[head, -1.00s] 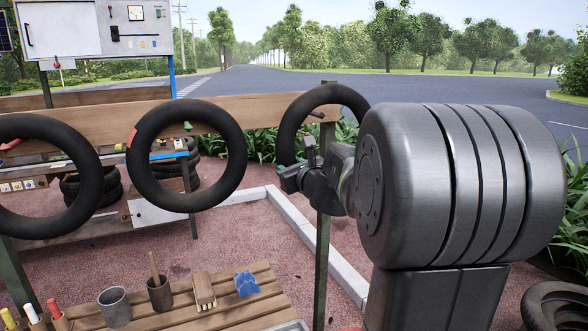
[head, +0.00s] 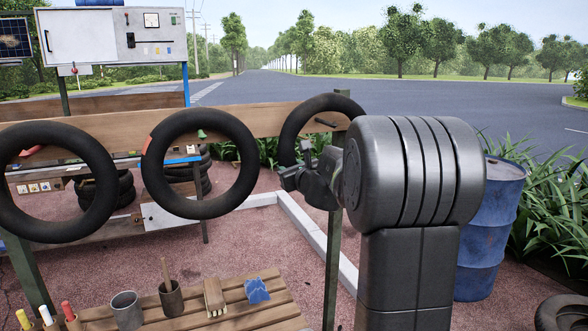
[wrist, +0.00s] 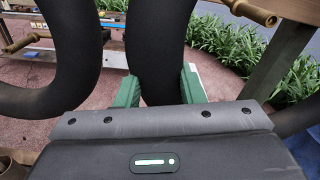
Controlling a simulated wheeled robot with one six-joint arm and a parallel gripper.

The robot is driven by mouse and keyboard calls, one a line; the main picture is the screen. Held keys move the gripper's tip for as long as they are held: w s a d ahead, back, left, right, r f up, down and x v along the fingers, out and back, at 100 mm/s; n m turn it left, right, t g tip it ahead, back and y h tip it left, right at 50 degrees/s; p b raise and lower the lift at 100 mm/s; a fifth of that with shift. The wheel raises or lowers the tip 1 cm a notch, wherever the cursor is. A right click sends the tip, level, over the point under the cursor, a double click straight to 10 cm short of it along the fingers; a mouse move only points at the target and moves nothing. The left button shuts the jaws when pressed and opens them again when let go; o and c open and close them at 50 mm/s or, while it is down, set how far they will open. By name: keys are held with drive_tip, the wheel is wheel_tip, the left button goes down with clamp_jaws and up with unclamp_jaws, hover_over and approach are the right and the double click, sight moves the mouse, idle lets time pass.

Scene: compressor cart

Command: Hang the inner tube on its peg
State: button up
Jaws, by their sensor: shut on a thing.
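A black inner tube (head: 296,116) hangs at the right end of the wooden rail in the head view. My gripper (head: 310,178) is shut on its lower left side. In the wrist view the green fingers (wrist: 157,88) stand on both sides of the same tube (wrist: 155,45). A peg (head: 326,122) shows inside the tube's ring, below its top; it also shows in the wrist view (wrist: 252,12). I cannot tell whether the peg passes through the ring. My arm hides the tube's right side.
Two more black tubes, a middle one (head: 158,170) and a left one (head: 15,215), hang along the rail (head: 262,120). A slatted bench (head: 245,306) with cups and a brush stands below. A green post (head: 333,265) is close to my gripper. A blue drum (head: 488,235) stands right.

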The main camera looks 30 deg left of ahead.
drive_tip(key=shift+p+x, duration=0.65)
drive_tip(key=shift+x, duration=1.75)
drive_tip(key=shift+f+b, duration=1.05)
drive_tip(key=shift+b, duration=0.1)
drive_tip(key=shift+d, duration=0.1)
drive_tip(key=o, duration=1.2)
drive_tip(key=shift+c, duration=0.2)
drive_tip(key=shift+s, duration=0.1)
drive_tip(key=b+v, duration=0.2)
drive_tip(key=v, duration=1.1)
drive_tip(key=shift+s+d, duration=0.25)
